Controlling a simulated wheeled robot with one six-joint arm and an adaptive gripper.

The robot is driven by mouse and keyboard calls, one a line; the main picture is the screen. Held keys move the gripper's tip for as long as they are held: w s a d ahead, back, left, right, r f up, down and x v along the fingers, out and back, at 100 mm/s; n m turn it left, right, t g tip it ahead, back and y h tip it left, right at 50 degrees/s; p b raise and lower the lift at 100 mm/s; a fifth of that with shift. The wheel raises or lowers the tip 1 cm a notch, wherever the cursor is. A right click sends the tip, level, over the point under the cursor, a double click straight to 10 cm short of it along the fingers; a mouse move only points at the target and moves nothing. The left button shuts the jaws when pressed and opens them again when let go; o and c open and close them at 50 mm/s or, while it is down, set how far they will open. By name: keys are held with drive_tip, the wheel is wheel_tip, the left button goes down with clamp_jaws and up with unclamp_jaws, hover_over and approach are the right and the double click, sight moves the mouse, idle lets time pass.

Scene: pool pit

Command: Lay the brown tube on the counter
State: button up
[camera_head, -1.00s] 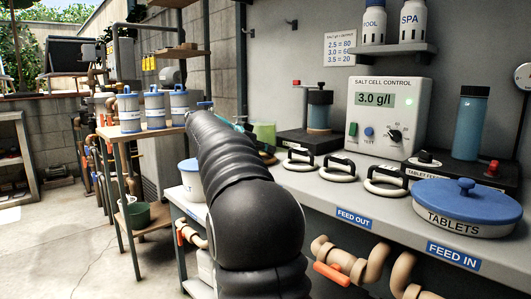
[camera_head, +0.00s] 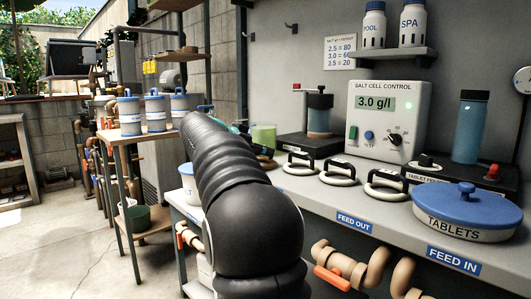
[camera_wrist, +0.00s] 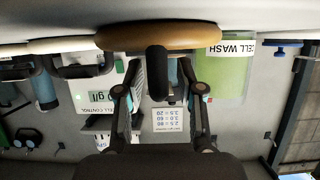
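A brown, rounded tube-like piece (camera_wrist: 160,36) lies across the top of the upside-down wrist view, with a black upright grip (camera_wrist: 157,72) on it. Only a small brownish part of it (camera_head: 265,157) shows in the head view, beyond my arm. My gripper (camera_wrist: 160,95) is open, with one finger on each side of the black grip and gaps between. Nothing is held. My forearm hides most of the gripper in the head view. The grey counter (camera_head: 312,197) runs along the wall on the right.
Several white rings with black handles, such as this one (camera_head: 337,173), sit in a row on the counter. A green cell wash container (camera_wrist: 222,75) stands beside the brown piece. The salt cell control box (camera_head: 387,119) and blue-lidded tablets tub (camera_head: 467,213) stand further right.

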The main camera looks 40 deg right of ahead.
drive_tip(key=p+v, duration=0.1)
drive_tip(key=v, duration=0.9)
